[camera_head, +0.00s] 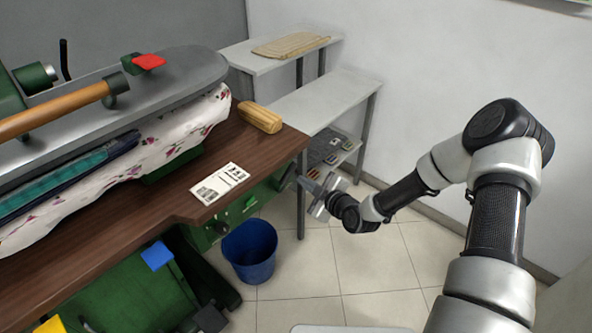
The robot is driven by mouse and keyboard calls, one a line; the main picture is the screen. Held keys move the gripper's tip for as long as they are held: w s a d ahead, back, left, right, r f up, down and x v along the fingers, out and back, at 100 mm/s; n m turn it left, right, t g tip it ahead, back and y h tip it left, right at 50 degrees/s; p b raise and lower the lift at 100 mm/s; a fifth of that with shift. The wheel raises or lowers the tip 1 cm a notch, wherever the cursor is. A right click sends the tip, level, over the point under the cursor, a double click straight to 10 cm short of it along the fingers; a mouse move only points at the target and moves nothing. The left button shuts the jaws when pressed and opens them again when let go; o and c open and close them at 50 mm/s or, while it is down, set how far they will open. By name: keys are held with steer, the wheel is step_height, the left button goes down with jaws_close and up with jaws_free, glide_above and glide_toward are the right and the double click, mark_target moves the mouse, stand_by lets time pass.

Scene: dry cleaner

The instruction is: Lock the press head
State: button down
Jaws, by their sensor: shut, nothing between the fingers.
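The press head (185,73) is a long grey plate at the upper left, with a wooden handle bar (60,110) along it. A red tab (149,62) on a green block sits on top near its right end. The head lies low over the floral padded buck (190,128), with teal and dark cloth (75,175) between them at the left. My gripper (306,183) is shut and empty, off the right end of the wooden table, well to the right of and below the head. It points left toward the green drawer front.
On the brown table (170,188) are a tan wooden block (260,117) and a printed card (220,183). A blue bin (250,250) stands on the floor. Blue (157,255) and yellow (50,325) pedals show below. A grey shelf unit (315,103) stands behind; floor at right is clear.

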mark_target(290, 172)
steer(key=shift+w, duration=0.1)
stand_by(0.3)
steer(key=b+x, duration=0.1)
steer(key=x, duration=0.9)
steer(key=shift+b, duration=0.35)
